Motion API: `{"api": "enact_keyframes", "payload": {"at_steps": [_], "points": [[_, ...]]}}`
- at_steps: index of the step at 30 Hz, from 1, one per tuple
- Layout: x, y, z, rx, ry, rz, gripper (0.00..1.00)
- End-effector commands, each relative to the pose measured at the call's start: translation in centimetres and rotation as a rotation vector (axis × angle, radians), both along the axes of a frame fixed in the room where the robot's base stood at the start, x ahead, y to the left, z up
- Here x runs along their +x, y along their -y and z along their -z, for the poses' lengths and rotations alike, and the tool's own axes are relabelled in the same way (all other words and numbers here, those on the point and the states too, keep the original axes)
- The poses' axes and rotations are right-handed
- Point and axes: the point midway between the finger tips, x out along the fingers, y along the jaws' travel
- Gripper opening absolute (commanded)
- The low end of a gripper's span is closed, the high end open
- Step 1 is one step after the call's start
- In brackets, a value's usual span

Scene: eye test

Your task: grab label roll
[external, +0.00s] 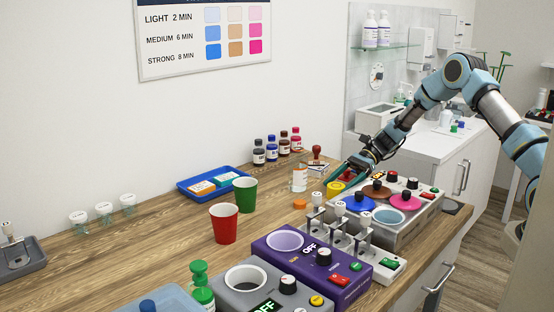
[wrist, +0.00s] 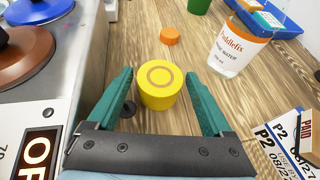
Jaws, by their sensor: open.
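The label roll, a short yellow cylinder with a ring on its top, stands upright on the wooden counter; it shows in the wrist view (wrist: 160,96) and in the external view (external: 335,188). My gripper (wrist: 158,78) is open, its teal fingers spread to the left and right of the roll. A strip of wood shows between the roll and each finger, so I see no contact. In the external view my gripper (external: 347,177) is low over the counter beside the roll, partly hidden by the hot-plate unit's contents.
An orange cap (wrist: 170,36) and a labelled bottle (wrist: 238,46) stand beyond the roll. Labels marked P2 (wrist: 284,137) lie at right. A unit with coloured discs (external: 398,217) is close on one side. Cups (external: 224,223) stand farther left on the counter.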

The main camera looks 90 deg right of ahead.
Motion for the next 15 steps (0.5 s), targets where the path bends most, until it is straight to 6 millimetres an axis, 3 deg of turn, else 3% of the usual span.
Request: {"api": "enact_keyframes", "payload": {"at_steps": [5,15], "points": [[-0.02,0.02,0.03,0.0,0.0,0.0,0.82],[-0.04,0.04,0.01,0.0,0.0,0.0,0.44]]}}
